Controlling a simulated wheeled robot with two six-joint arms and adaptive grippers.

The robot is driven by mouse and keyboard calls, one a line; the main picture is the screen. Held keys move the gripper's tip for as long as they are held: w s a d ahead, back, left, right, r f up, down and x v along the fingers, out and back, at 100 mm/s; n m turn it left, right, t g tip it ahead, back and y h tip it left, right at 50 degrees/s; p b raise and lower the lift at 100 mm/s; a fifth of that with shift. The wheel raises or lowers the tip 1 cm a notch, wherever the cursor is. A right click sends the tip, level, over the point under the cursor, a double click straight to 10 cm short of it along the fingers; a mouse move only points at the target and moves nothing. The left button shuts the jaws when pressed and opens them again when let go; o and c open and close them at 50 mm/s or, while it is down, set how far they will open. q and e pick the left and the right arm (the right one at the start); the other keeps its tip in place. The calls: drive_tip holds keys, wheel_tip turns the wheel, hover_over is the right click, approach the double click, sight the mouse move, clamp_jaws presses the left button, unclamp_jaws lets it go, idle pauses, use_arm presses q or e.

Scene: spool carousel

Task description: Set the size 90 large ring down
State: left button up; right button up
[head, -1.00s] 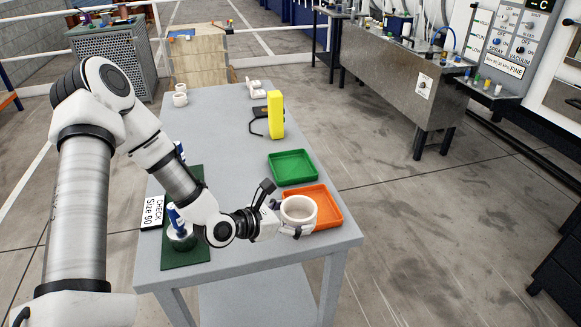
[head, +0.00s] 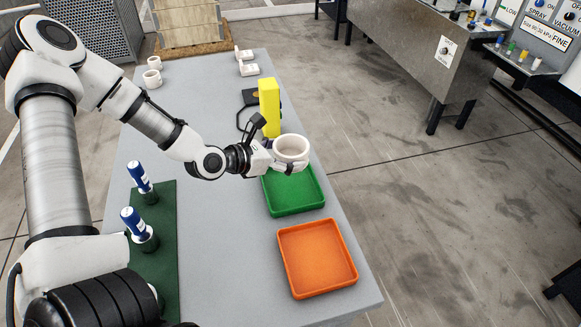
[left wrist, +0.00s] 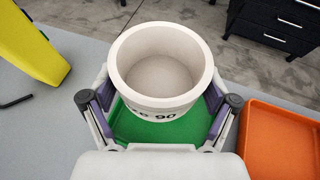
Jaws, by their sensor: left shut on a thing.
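The large ring (head: 291,148) is a thick cream-white ring. In the left wrist view the ring (left wrist: 160,95) shows dark lettering on its near side, partly hidden, ending in "90". My left gripper (head: 278,160) is shut on the ring, with a finger on each side of it. It holds the ring upright over the far end of the green tray (head: 296,192). In the left wrist view the green tray (left wrist: 135,128) shows below the ring. I cannot tell the exact gap between them. My right gripper is not in view.
An empty orange tray (head: 318,260) lies nearer on the table. A yellow block (head: 269,106) stands just beyond the green tray. Blue-and-white handled tools (head: 138,225) stand on a dark green mat at left. Small white rings (head: 153,75) are at the far left.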

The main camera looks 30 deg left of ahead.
sight(288, 190)
use_arm(q)
drive_tip(key=f, duration=0.1)
drive_tip(key=s+d+f, duration=0.1)
drive_tip(key=s+f, duration=0.1)
drive_tip(key=shift+s+d+f, duration=0.1)
drive_tip(key=shift+d+f, duration=0.15)
drive_tip(key=shift+d, duration=0.15)
drive_tip(key=f, duration=0.3)
drive_tip(key=w+a+f, duration=0.1)
drive_tip(key=f, duration=0.1)
drive_tip(key=shift+c, duration=0.6)
drive_tip(key=shift+s+d+r, duration=0.2)
drive_tip(key=shift+s+d, duration=0.05)
drive_tip(key=shift+s, duration=0.05)
drive_tip(key=shift+f+b, duration=0.15)
drive_tip(key=shift+b, duration=0.3)
drive_tip(key=o, duration=0.9)
drive_tip(key=shift+w+f, duration=0.1)
drive_tip(key=shift+o, duration=1)
drive_tip(key=shift+w+a, duration=0.1)
drive_tip(key=shift+a, duration=0.05)
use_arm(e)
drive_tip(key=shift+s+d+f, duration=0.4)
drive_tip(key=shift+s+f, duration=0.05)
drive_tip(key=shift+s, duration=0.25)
